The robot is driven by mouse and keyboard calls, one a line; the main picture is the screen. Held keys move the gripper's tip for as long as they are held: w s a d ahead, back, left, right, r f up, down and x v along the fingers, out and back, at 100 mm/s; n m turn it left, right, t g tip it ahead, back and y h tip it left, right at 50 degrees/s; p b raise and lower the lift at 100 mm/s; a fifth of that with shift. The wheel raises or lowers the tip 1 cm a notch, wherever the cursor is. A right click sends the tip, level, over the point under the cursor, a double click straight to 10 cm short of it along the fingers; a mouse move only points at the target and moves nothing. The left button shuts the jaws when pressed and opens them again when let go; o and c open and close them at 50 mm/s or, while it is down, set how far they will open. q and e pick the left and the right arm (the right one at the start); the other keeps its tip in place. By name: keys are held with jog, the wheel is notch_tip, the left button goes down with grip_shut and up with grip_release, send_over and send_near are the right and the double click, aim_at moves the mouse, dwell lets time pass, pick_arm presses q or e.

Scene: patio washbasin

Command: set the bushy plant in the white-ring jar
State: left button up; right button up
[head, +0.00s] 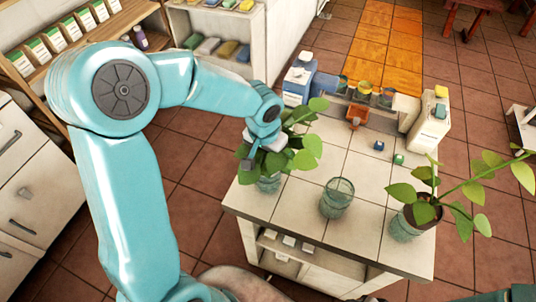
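The bushy plant (306,152), with broad green leaves, is at the left end of the white tiled counter. Its leaves spread around and below my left gripper (262,158). The fingers are partly hidden by leaves, so I cannot tell whether they are closed on the plant. A glass jar (268,184) stands directly under the plant; whether the plant rests in it is hidden. A second glass jar (337,198) stands empty at the counter's middle. No white ring is clear on either jar. My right gripper is out of view.
A leggy plant (424,212) in a brown pot sits in a glass jar (404,228) at the right, its stems reaching past the edge. Counter (300,208) between jars is clear.

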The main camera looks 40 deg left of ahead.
aim_at(264, 156)
pick_arm(q)
jog(key=shift+f+b, duration=0.6)
jog(key=shift+b, duration=0.15)
jog(key=o, duration=0.9)
jog(key=shift+r+p, duration=0.25)
jog(key=shift+p, duration=0.05)
jog(key=shift+r+p, duration=0.55)
jog(key=shift+p, duration=0.05)
jog(key=r, duration=0.3)
jog(key=s+r, duration=0.1)
jog(key=r, duration=0.7)
jog(key=shift+s, duration=0.15)
jog(key=shift+s+r, duration=0.1)
jog(key=shift+r, duration=0.2)
